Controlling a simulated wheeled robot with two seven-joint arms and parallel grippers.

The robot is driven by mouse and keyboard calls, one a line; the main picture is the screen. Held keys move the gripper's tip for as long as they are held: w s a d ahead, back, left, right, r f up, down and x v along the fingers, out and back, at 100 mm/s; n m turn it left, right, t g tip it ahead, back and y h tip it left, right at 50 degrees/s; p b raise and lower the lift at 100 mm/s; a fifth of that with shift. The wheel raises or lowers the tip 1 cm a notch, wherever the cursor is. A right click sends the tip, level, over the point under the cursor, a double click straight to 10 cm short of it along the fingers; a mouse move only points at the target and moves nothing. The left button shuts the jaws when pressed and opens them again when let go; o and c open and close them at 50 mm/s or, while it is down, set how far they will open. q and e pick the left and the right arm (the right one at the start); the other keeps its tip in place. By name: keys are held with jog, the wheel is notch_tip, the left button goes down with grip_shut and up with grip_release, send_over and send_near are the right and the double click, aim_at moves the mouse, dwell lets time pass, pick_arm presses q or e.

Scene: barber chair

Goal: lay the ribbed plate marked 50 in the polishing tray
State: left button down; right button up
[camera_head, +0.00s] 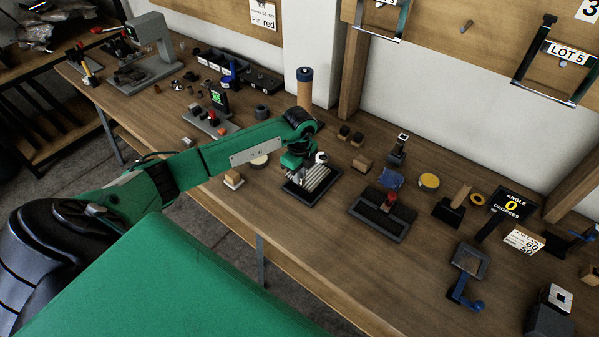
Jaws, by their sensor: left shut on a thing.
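My left arm reaches in from the left, and its gripper (302,173) points down over a dark, shallow tray (304,201) near the bench's front edge. The gripper is shut on a pale ribbed plate (321,176), whose stripes show beside the fingers. The plate is over or within the tray's rim; I cannot tell whether it touches the tray floor. Its number cannot be read, and the gripper hides its left part. My right gripper is not in view.
A second dark tray (366,221) with a red-knobbed block (390,200) stands to the right. A tan cylinder with a dark cap (304,91) stands behind the gripper. The bench front between the trays is clear.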

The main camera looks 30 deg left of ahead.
pick_arm(q)
jog(key=shift+f+b, duration=0.85)
jog(key=shift+f, duration=0.45)
jog(key=shift+f+b, duration=0.75)
jog(key=shift+f, duration=0.4)
jog(key=c, duration=1.3)
grip_release()
notch_tip(320, 180, up, 13)
jog(key=b, duration=0.2)
jog(key=shift+f+b, duration=0.2)
jog(key=shift+b, duration=0.15)
jog(key=shift+r, duration=0.65)
